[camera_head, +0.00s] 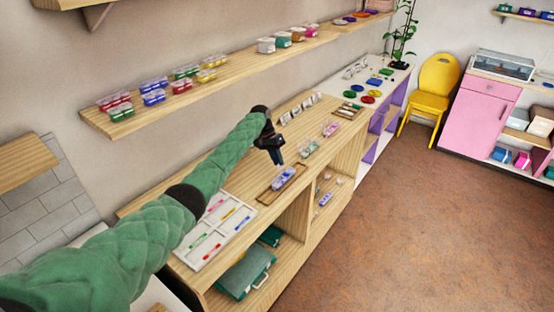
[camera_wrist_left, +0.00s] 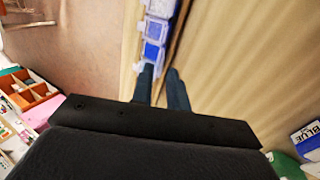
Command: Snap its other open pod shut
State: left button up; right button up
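A strip of pods (camera_head: 283,178) with blue and purple contents sits on a wooden tray (camera_head: 268,198) on the counter. The strip also shows at the top of the left wrist view (camera_wrist_left: 156,30), in line with the fingers. Which lids stand open is too small to tell. My left gripper (camera_head: 276,158) points down over the counter, just beyond the strip in the head view. My right gripper is not in view.
Two more pod strips stand farther along the counter, one greenish (camera_head: 309,147) and one pink (camera_head: 331,128). A white divided tray (camera_head: 207,244) with coloured sticks lies nearer. A wall shelf (camera_head: 220,86) with several coloured boxes runs above. The counter's front edge is close to the strip.

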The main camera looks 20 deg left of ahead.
pick_arm(q)
jog(key=shift+a+r, duration=0.1)
jog(key=shift+a, duration=0.05)
grip_shut()
jog(key=shift+s+r, duration=0.1)
jog(key=shift+s, duration=0.1)
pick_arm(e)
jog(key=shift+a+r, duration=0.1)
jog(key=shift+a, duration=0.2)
pick_arm(q)
jog(key=shift+w, duration=0.1)
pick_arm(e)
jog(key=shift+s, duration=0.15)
pick_arm(q)
jog(key=shift+y, duration=0.3)
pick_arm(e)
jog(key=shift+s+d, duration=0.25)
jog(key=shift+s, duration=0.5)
